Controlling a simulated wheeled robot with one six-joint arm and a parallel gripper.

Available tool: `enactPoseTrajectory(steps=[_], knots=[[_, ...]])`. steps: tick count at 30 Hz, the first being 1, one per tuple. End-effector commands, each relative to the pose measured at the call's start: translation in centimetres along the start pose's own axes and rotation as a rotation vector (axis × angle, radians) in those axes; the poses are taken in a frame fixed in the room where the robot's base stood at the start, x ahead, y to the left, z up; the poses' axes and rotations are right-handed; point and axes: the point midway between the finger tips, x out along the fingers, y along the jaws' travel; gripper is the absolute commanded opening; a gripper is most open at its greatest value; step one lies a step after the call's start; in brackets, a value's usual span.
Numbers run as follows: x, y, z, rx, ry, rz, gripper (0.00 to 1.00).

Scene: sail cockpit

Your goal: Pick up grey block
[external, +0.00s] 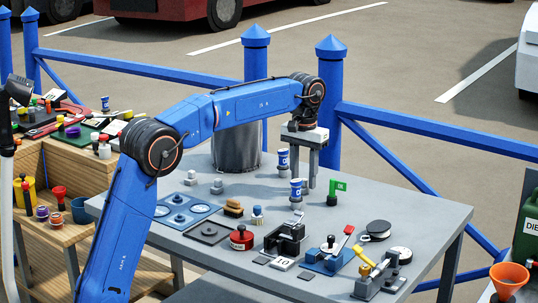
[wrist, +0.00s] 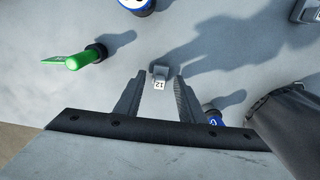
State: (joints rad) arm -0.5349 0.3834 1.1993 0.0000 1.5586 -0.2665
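A small grey block (wrist: 161,70) with a white face marked "12" is in the middle of the wrist view. It lies on the grey table top, in line with the gap between my fingertips. My gripper (wrist: 160,77) is open, with one finger to each side of the block in the picture and clear gaps showing. I cannot tell whether the fingertips are level with it or above it. In the external view my gripper (external: 304,176) points down over the table's far part. I cannot make out the block there; the fingers or a blue-and-white can may hide it.
A green flag on a dark base (external: 337,188) stands right of my gripper. Blue-and-white cans stand close by, one nearer (external: 296,190) and one behind (external: 283,160). Tools and a "10" block (external: 283,264) crowd the front.

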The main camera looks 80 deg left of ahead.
Motion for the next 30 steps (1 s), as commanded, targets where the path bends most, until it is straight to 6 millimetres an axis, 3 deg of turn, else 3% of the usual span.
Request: enactPoseTrajectory(steps=[4,8,9,20,30], knots=[[0.0,0.0,0.0,0.0,0.0,0.0,0.34],[0.0,0.0,0.0,0.0,0.0,0.0,0.02],[0.0,0.0,0.0,0.0,0.0,0.0,0.0],[-0.5,0.0,0.0,0.0,0.001,0.0,0.0],[-5.9,0.0,-0.1,0.0,0.002,0.001,0.0]])
